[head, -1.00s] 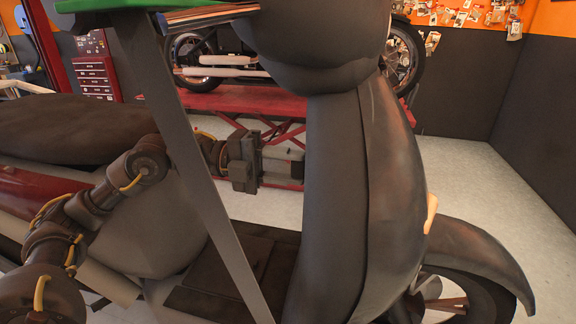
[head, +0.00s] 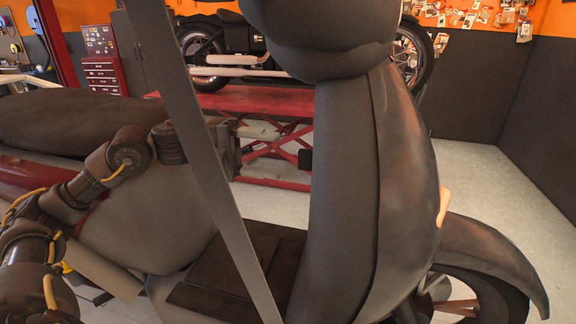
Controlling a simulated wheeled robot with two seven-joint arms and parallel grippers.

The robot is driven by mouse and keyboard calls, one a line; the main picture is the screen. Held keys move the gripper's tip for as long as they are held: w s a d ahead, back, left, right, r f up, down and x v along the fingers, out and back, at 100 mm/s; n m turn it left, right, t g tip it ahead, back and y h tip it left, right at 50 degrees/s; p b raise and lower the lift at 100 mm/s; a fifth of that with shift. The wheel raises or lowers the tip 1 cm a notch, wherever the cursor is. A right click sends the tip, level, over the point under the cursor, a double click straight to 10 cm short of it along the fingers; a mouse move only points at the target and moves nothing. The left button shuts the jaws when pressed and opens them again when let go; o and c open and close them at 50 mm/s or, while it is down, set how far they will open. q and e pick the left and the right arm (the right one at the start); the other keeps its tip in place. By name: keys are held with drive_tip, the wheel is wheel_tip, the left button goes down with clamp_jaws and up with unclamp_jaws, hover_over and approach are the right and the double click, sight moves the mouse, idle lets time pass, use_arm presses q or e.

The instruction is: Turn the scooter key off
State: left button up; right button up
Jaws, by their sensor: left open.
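The scooter's dark front shield (head: 345,190) stands upright at the middle of the head view. I cannot make out the key or its switch. A small dark piece (head: 305,160) shows at the shield's left edge; I cannot tell what it is. My left gripper (head: 262,146) is open, behind a slanted grey post and left of the shield, pointing towards it. It appears apart from the shield and holds nothing that I can see. My right gripper is not in view.
The slanted grey post (head: 205,170) crosses in front of my left arm. The scooter's dark seat (head: 75,120) lies at left, its front wheel (head: 470,295) at lower right. A red lift (head: 260,102) with a motorcycle stands behind. Floor at right is clear.

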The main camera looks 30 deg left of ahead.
use_arm(q)
drive_tip(key=b+v, duration=0.2)
drive_tip(key=v, duration=0.3)
drive_tip(key=shift+a, duration=0.15)
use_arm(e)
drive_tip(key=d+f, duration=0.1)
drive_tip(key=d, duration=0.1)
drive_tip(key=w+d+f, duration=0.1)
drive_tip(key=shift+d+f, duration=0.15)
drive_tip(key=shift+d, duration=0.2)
